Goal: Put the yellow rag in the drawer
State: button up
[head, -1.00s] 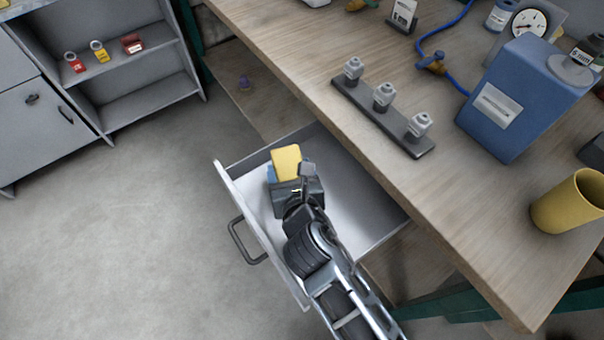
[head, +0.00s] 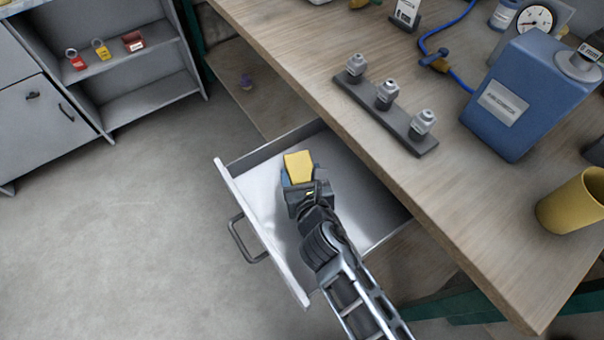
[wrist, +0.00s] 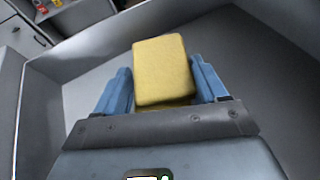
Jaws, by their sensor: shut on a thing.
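The yellow rag (head: 298,166) is a folded block held at the end of my gripper (head: 297,178), over the inside of the open drawer (head: 255,200). In the wrist view the rag (wrist: 164,70) sits between the two blue fingers of my gripper (wrist: 164,88), which are shut on it. The drawer's grey walls (wrist: 75,62) surround the rag in that view. I cannot tell whether the rag touches the drawer floor. The drawer is pulled out from under the workbench, and its handle (head: 245,240) faces left. My arm hides part of the drawer's near right side.
The wooden workbench (head: 440,215) overhangs the drawer's right side. On it are a strip with three fittings (head: 387,108), a blue canister (head: 510,95) and a yellow cup (head: 575,200). A grey shelf unit (head: 140,80) stands at the back left. The floor at left is clear.

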jog(key=o, duration=1)
jog(key=shift+o, duration=0.2)
jog(key=shift+r, duration=0.15)
jog(key=shift+s, duration=0.4)
jog(key=p+v, duration=0.1)
jog(key=v, duration=1)
jog(key=shift+r, duration=0.25)
